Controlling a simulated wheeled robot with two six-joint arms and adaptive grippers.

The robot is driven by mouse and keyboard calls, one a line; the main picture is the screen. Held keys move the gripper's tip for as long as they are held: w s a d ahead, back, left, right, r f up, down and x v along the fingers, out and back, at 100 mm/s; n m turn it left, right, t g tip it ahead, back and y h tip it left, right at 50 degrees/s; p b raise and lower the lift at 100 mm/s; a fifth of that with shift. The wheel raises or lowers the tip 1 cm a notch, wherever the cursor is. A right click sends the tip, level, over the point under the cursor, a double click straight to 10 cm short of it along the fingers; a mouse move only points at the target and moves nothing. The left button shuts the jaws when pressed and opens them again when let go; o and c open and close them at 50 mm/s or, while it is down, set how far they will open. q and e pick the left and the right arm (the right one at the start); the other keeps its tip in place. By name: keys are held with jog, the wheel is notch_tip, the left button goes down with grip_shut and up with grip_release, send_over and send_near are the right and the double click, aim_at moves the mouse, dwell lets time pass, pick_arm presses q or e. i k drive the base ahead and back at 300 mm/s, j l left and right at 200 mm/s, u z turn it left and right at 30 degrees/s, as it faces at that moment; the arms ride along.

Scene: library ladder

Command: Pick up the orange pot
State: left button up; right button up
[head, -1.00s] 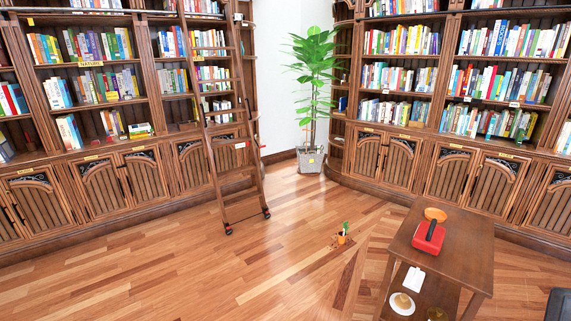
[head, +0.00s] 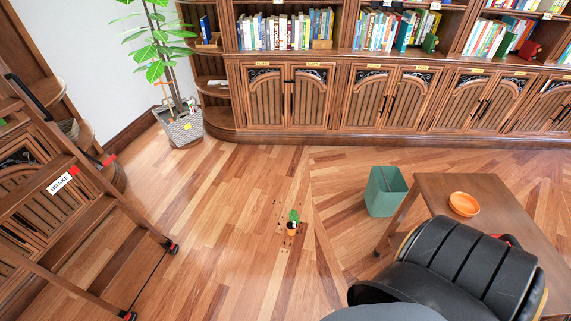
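The small orange pot (head: 291,233) stands on the wooden floor near the middle of the head view. A short green plant (head: 294,216) rises from it, and something small and white shows at its rim. Dark specks lie on the floor around the pot. Neither of my grippers is in view, and nothing is touching the pot.
A green bin (head: 385,191) stands right of the pot, beside a wooden table (head: 520,213) with an orange bowl (head: 464,204). A black ribbed shape (head: 462,263) blocks the lower right. A ladder (head: 75,205) stands left. Floor around the pot is open.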

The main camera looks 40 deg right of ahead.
aim_at(291, 226)
jog(key=i+z, duration=0.4)
jog(key=i+j+z, duration=0.1)
jog(key=i+z, duration=0.35)
jog(key=i+j+z, duration=0.15)
jog(key=z, duration=0.25)
jog(key=i+j+z, duration=0.6)
jog(key=j+z, duration=0.2)
